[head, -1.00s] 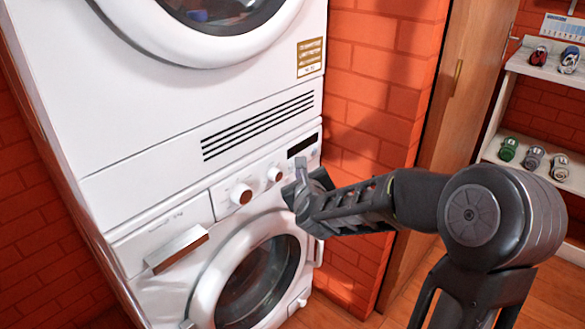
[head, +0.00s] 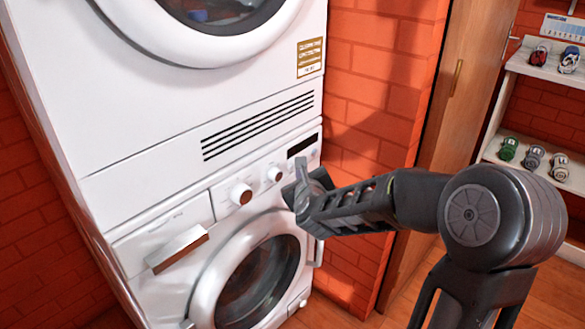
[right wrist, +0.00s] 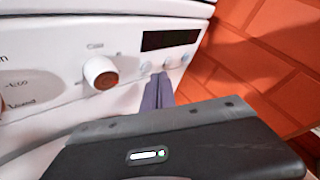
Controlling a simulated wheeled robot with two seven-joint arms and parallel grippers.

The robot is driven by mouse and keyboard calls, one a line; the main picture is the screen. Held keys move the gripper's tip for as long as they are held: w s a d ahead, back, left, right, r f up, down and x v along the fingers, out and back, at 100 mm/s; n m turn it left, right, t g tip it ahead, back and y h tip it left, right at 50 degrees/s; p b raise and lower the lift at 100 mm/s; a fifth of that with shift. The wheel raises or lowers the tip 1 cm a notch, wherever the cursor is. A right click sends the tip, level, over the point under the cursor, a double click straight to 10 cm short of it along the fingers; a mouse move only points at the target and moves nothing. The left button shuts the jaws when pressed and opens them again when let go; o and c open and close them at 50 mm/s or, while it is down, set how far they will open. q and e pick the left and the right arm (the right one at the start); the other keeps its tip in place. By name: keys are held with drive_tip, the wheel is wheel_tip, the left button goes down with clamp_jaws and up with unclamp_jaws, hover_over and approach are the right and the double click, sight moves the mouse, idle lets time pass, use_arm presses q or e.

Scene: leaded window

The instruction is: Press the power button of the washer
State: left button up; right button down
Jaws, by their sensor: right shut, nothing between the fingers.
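The white washer (head: 145,245) stands below a white dryer, its control panel facing me. The panel has two knobs with reddish-brown centres and a dark display (head: 302,145). In the right wrist view the display (right wrist: 170,39) sits above a row of small round buttons (right wrist: 167,63); which one is the power button I cannot tell. My right gripper (head: 301,168) is shut and empty, its fingertips at the panel just below the display. In the right wrist view its fingers (right wrist: 158,90) point at the button row; contact is unclear. My left gripper is not in view.
The dryer (head: 130,110) is stacked on top. A red brick wall (head: 365,90) and a wooden door (head: 465,80) are close on the right. A knob (right wrist: 100,72) protrudes left of my fingers.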

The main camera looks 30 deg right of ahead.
idle(0.5)
drive_tip(key=shift+w+a, duration=0.15)
drive_tip(key=shift+w, duration=0.25)
drive_tip(key=shift+w, duration=0.15)
idle(0.4)
drive_tip(key=shift+b, duration=0.3)
drive_tip(key=shift+s+b, duration=0.5)
drive_tip(key=shift+s, duration=0.1)
